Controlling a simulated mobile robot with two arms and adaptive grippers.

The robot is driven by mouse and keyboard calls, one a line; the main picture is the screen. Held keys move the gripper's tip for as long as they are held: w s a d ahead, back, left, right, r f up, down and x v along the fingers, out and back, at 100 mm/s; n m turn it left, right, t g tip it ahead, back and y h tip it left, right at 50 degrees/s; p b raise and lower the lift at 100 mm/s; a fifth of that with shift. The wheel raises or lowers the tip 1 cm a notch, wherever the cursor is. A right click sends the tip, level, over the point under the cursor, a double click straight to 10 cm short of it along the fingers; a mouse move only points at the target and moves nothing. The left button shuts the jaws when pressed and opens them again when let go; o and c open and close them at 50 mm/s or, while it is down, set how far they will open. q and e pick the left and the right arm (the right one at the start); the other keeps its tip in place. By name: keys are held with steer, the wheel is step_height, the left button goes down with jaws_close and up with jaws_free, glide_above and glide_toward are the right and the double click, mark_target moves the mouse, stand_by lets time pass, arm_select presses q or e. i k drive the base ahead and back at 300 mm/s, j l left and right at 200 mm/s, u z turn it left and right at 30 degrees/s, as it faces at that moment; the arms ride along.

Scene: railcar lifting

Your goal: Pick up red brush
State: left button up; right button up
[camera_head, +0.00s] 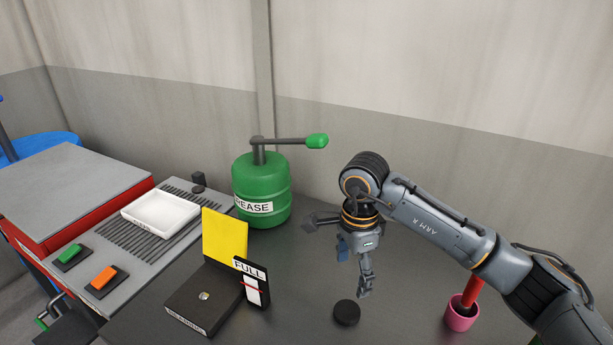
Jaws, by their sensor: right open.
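The red brush (473,291) stands in a small pink cup (460,316) at the lower right of the dark table. Only its red handle shows; my right arm hides the upper end and the cup hides the lower end. My right gripper (366,289) points down above the table, to the left of the cup and clear of it. It is open, with nothing seen between its fingers.
A black disc (347,313) lies just below my right gripper. A green grease can (262,189) with a lever stands behind. Left are a black box (203,298) with a yellow plate, a FULL gauge (252,284) and a white tray (160,213). Bare table lies between disc and cup.

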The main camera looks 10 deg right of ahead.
mark_target(474, 285)
steer(key=k+j, duration=0.2)
steer(key=k, duration=0.3)
steer(key=k+j, duration=0.2)
steer(key=k, duration=0.25)
steer(key=k+j, duration=0.25)
steer(key=k, duration=0.25)
